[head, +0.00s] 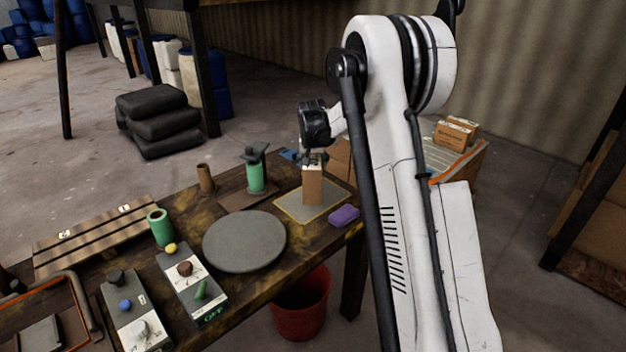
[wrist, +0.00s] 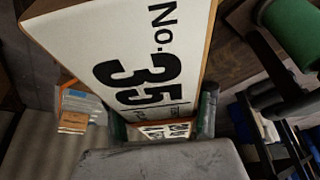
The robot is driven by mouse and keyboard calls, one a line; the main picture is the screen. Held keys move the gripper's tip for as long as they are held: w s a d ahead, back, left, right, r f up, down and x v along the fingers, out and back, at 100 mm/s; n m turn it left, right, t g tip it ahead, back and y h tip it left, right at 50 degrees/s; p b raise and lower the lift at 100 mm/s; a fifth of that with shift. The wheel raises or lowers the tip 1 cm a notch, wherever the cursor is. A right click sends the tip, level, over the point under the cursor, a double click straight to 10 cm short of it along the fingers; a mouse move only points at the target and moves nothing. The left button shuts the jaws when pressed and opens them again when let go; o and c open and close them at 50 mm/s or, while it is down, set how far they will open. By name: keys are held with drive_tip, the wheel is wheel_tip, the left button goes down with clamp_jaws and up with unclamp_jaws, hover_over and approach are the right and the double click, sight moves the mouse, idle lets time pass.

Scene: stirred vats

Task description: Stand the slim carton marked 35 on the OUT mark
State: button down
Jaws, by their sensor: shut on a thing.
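The slim carton marked 35 (head: 313,188) is brown and upright in the head view, over a grey mat with a yellow border (head: 285,208). I cannot tell whether its base touches the mat, and no OUT lettering is readable there. My gripper (head: 313,160) is at the carton's top, shut on it. In the wrist view the carton (wrist: 128,60) fills the upper middle, its white label reading "No. 35". My gripper's fingers (wrist: 165,122) show at its near end, one partly hidden.
A purple block (head: 344,216) lies right of the mat, close to its edge. Control boxes (head: 192,283) sit at the front left. A red bucket (head: 300,305) stands below the table.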

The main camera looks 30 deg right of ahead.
drive_tip(key=shift+f, duration=2.35)
drive_tip(key=shift+f+b, duration=0.2)
drive_tip(key=shift+b, duration=0.2)
drive_tip(key=c, duration=0.9)
unclamp_jaws()
drive_tip(key=shift+o, duration=0.2)
drive_tip(key=shift+r, duration=0.1)
